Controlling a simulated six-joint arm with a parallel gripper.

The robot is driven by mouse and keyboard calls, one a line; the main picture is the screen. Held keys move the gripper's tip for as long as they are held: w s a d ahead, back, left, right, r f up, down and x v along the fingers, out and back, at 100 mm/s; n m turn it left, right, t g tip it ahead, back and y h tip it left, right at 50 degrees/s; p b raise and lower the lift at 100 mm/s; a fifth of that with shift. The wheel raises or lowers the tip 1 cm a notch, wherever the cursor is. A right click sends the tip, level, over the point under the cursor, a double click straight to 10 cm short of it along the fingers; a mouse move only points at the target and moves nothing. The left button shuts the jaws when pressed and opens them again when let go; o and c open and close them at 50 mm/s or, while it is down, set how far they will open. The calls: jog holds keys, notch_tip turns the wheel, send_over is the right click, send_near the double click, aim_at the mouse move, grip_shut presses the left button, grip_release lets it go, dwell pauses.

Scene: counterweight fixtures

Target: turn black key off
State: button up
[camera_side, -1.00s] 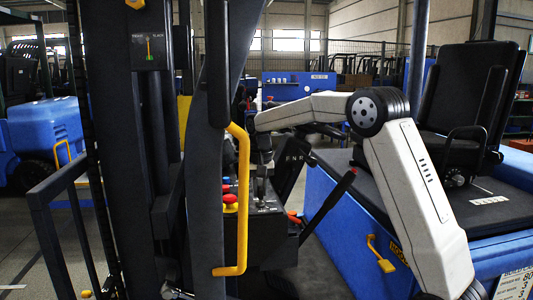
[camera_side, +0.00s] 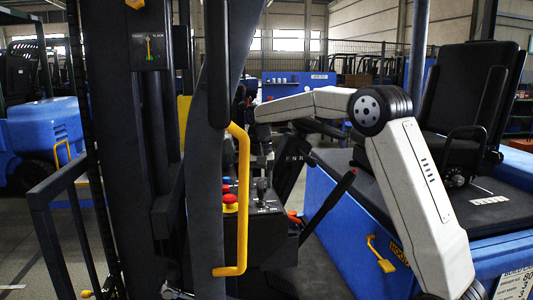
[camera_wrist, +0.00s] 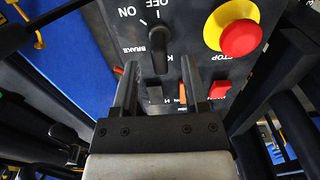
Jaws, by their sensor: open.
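The black key (camera_wrist: 158,46) is an oblong dark handle on the grey control panel (camera_wrist: 193,55) in the wrist view. OFF and ON are printed in white around its upper end. Its long side runs roughly up and down in the picture; I cannot tell its exact setting. My gripper (camera_wrist: 159,63) is open, with one finger to each side of the key's lower end. No contact with the key is visible. In the side view the key cannot be made out, and the gripper is small, dark and partly lost against the background.
A red stop button (camera_wrist: 241,38) on a yellow base is right of the key. A smaller red button (camera_wrist: 221,88), an orange piece (camera_wrist: 182,93) and a black switch (camera_wrist: 154,92) lie near the fingers. In the side view, a yellow handrail (camera_side: 243,200) and dark posts stand left of the panel.

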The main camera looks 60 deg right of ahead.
aim_at(259, 187)
jog(key=shift+r, duration=2.8)
jog(key=shift+s+a+f, duration=0.15)
jog(key=shift+a+f, duration=0.15)
jog(key=shift+f, duration=0.15)
jog(key=s+a+f+n+t, duration=0.1)
jog(key=s+a+f+n, duration=0.3)
jog(key=s+a+f, duration=0.4)
jog(key=s+a+f+n+t, duration=0.1)
jog(key=s+a+f+n, duration=0.3)
jog(key=s+a+f, duration=0.4)
jog(key=shift+s+a+f+n+t, duration=0.35)
jog(key=shift+s+f, duration=1.15)
jog(key=shift+f, duration=1.25)
